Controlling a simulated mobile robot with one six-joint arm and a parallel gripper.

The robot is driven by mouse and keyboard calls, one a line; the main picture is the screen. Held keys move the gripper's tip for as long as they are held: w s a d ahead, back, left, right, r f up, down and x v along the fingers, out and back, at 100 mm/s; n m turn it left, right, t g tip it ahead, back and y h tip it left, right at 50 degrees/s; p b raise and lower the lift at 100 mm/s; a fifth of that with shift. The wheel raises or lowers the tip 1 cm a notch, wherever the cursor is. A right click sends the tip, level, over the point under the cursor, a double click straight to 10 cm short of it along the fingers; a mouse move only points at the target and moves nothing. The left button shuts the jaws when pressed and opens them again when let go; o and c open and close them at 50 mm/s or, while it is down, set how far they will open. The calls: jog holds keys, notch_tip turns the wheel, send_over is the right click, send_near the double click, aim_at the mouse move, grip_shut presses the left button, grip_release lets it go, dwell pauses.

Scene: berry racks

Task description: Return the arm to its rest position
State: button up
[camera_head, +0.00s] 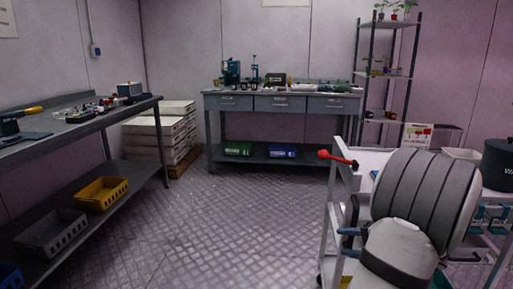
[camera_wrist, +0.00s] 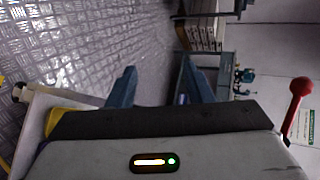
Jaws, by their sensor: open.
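My gripper (camera_head: 341,245) shows at the lower right of the head view, at the end of my folded grey arm (camera_head: 424,190). Its two blue-grey fingers point left and stand apart, with nothing between them. In the wrist view my gripper (camera_wrist: 158,64) also shows open and empty, with the metal floor and furniture beyond the fingers. Part of my arm hides the white cart frame behind it. No object is held.
A white cart (camera_head: 337,205) with a red-knobbed lever (camera_head: 336,158) stands close by my arm. A workbench (camera_head: 64,128) runs along the left, another bench (camera_head: 282,101) stands at the back, and a tall rack (camera_head: 358,85) is behind right. The patterned floor (camera_head: 220,225) is clear.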

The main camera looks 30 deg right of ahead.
jog(key=w+a+r+n+g+y+p, duration=0.1)
jog(key=w+a+r+n+g+p, duration=0.2)
jog(key=a, duration=0.5)
jog(key=w+a+r+n+g+y+p, duration=0.2)
jog(key=a+r+p, duration=0.1)
jog(key=a+r, duration=0.3)
jog(key=w+a+r+n+g+y+p, duration=0.1)
jog(key=w+a+r+n+g+p, duration=0.2)
jog(key=a, duration=0.6)
jog(key=s+a+r+n+g+h+p, duration=0.1)
jog(key=s+a+r+n+h+p, duration=0.2)
jog(key=a+r+p, duration=0.5)
jog(key=s+a+r+n+g+h+p, duration=0.1)
jog(key=s+a+r+n+h+p, duration=0.2)
jog(key=s+a+r+n+p, duration=0.2)
jog(key=a+r+p, duration=0.2)
jog(key=a+r, duration=0.2)
jog(key=a, duration=0.1)
jog(key=shift+a+n+p, duration=0.2)
jog(key=shift+n+p, duration=0.2)
jog(key=shift+r, duration=0.1)
jog(key=shift+c, duration=0.3)
jog(key=shift+c, duration=0.6)
jog(key=shift+s+d, duration=0.1)
jog(key=shift+c, duration=0.2)
